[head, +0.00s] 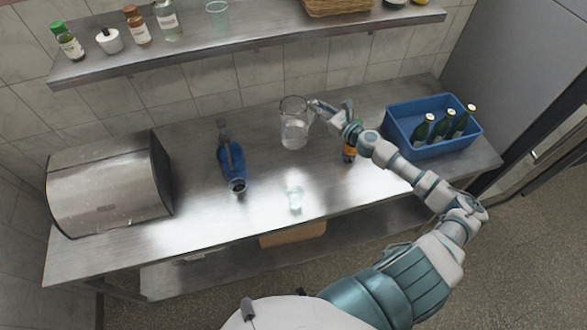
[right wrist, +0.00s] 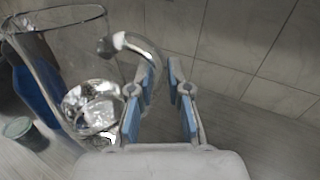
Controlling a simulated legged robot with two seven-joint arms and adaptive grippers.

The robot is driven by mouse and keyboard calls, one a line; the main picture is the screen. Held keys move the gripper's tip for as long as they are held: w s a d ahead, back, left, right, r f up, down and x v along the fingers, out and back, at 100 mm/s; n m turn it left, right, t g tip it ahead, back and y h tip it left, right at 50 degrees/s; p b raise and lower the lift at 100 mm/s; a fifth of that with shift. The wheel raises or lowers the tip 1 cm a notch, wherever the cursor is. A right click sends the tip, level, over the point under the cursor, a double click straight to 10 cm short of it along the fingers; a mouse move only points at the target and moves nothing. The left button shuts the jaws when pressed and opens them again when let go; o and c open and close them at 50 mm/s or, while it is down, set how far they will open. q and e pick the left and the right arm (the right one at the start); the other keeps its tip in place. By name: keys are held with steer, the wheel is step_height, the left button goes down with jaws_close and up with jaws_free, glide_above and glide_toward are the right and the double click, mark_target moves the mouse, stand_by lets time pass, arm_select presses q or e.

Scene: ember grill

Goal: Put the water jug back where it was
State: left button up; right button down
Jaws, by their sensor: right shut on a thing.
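The clear glass water jug (head: 294,132) is upright over the back middle of the steel counter, with water in it. I cannot tell whether its base touches the counter. My right gripper (head: 317,107) is at the jug's right side, shut on its handle. In the right wrist view the jug (right wrist: 62,62) fills the left side, and its curved handle (right wrist: 135,44) runs to the blue-padded fingers of my right gripper (right wrist: 168,95). The exact contact is partly hidden. My left gripper is not in view.
A clear glass (head: 295,199) stands near the counter's front edge. A blue bottle-like object (head: 231,166) is left of the jug. A blue crate (head: 398,128) holds green bottles. A steel box (head: 105,187) stands left. A shelf (head: 245,42) hangs above.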

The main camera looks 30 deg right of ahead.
steer(key=s+f+m+h+b, duration=0.1)
steer(key=f+h+b, duration=0.1)
steer(key=f, duration=0.5)
steer(key=s+a+f+m+h+b, duration=0.1)
steer(key=s+f+m+h+b, duration=0.1)
steer(key=f, duration=0.5)
steer(key=shift+s+m+t+h+b, duration=0.3)
steer(key=shift+h+b, duration=0.4)
steer(key=shift+h, duration=0.2)
steer(key=shift+a, duration=0.1)
steer(key=c, duration=1.3)
jaws_free()
steer(key=shift+f, duration=0.25)
steer(key=shift+o, duration=0.8)
steer(key=shift+r, duration=0.1)
steer(key=s+a, duration=0.1)
steer(key=s, duration=1.1)
